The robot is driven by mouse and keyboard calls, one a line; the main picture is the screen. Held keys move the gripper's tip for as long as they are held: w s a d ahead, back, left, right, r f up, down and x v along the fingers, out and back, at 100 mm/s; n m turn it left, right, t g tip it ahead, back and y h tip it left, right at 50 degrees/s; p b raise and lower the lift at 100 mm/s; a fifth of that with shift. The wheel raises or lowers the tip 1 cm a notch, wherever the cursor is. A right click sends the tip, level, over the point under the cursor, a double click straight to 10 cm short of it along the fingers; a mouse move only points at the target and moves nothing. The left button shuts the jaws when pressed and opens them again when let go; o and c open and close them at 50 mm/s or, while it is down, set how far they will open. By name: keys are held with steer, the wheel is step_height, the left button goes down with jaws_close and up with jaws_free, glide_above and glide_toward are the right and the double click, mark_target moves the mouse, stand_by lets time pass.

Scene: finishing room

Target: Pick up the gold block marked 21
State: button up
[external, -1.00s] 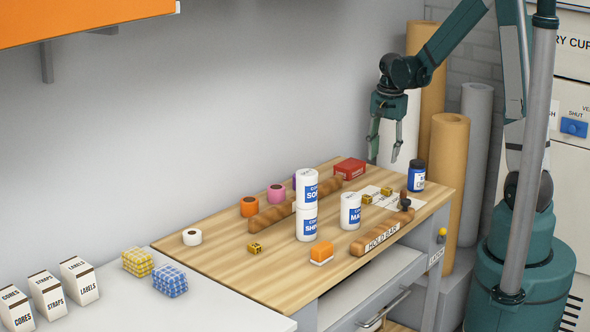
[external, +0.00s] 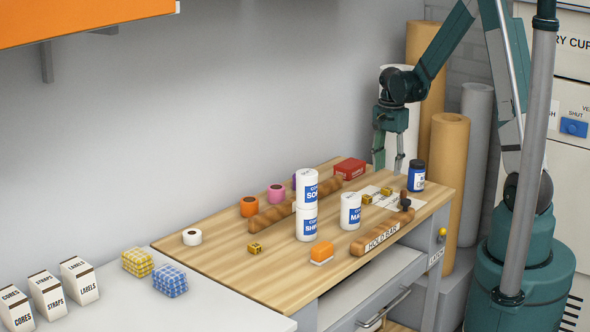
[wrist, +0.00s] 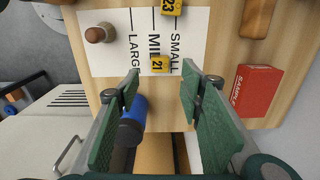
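The gold block marked 21 (wrist: 157,64) lies on a white printed sheet (wrist: 110,45), beside the lettering, in the wrist view. In the external view it appears to be the gold block (external: 386,191) nearer the blue jar. A second gold block, marked 23 (wrist: 171,6), lies farther along the sheet and shows in the external view (external: 367,199). My gripper (external: 388,170) is open and empty above the far right part of the bench, fingers pointing down. In the wrist view my fingertips (wrist: 161,71) stand apart, with block 21 in the gap between them as seen, not visibly touched.
A blue jar (external: 417,177) and a red box (external: 349,169) stand on either side. A dark-knobbed wooden stamp (external: 405,201), a hold bar (external: 381,236) and white cans (external: 350,211) are close by. Another gold block (external: 254,248) lies at the bench's left.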

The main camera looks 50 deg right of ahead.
mark_target(387, 188)
steer(key=shift+f, duration=1.2)
steer(key=shift+f, duration=0.1)
steer(key=shift+f+b, duration=0.75)
steer(key=shift+f, duration=1.75)
steer(key=c, duration=1)
